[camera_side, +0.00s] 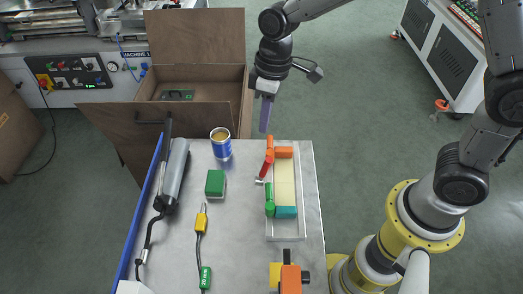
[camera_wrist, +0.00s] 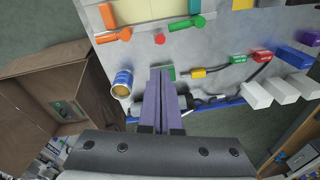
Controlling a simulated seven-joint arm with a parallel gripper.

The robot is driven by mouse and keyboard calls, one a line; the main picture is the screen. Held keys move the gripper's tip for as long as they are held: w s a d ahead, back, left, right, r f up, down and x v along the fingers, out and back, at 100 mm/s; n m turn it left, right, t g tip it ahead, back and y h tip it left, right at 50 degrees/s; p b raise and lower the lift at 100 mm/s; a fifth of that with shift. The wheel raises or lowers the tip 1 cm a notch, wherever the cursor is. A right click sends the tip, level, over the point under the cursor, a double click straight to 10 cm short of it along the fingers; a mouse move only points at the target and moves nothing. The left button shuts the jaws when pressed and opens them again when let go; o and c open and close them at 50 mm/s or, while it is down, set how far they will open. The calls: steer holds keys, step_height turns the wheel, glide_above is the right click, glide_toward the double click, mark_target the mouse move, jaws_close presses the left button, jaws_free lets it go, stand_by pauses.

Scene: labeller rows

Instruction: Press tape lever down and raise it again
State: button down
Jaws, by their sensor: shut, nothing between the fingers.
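A white tray (camera_side: 300,230) holds a row with cream strips between an orange block (camera_side: 284,152) and a teal block (camera_side: 286,212). Along its left side are an orange lever (camera_side: 269,145), a red lever (camera_side: 266,167) and a green lever (camera_side: 270,200). I cannot tell which is the tape lever. In the wrist view the orange lever (camera_wrist: 113,36) and green lever (camera_wrist: 187,24) lie near the top, with a red round end (camera_wrist: 159,39) between them. My gripper (camera_side: 264,130), with purple fingers, is shut and empty, above the table's far edge and apart from the levers; the wrist view shows its fingertips (camera_wrist: 160,72) together.
A blue can (camera_side: 221,146) and a green block (camera_side: 215,183) stand left of the tray. A yellow probe (camera_side: 201,220), a grey cylinder tool (camera_side: 174,172) and cables lie farther left. An open brown box (camera_side: 197,52) is behind. An orange-black device (camera_side: 290,277) sits at the front.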

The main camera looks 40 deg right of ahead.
steer(key=w+a, duration=0.3)
steer(key=w, duration=0.1)
glide_toward(264, 171)
steer(key=w+a+f, duration=0.4)
steer(key=w, duration=0.2)
steer(key=shift+n+g+h, duration=0.3)
steer(key=shift+h, duration=0.1)
steer(key=shift+s+d+f, duration=0.25)
steer(key=shift+s+d, duration=0.2)
steer(key=shift+s, duration=0.15)
steer(key=shift+s+d+f, duration=0.25)
steer(key=shift+s+d, duration=0.15)
steer(key=shift+s, duration=0.2)
steer(key=shift+s+d+f, duration=0.25)
steer(key=shift+s+d, duration=0.2)
steer(key=shift+s, duration=0.15)
steer(key=shift+s+d, duration=0.45)
steer(key=shift+s+d+f, duration=0.2)
steer(key=shift+s+d, duration=0.5)
steer(key=shift+s+d+f, duration=0.4)
steer(key=shift+s+d, duration=0.15)
steer(key=shift+s+d+f, duration=0.4)
steer(key=shift+s+d, duration=0.2)
steer(key=shift+r, duration=0.1)
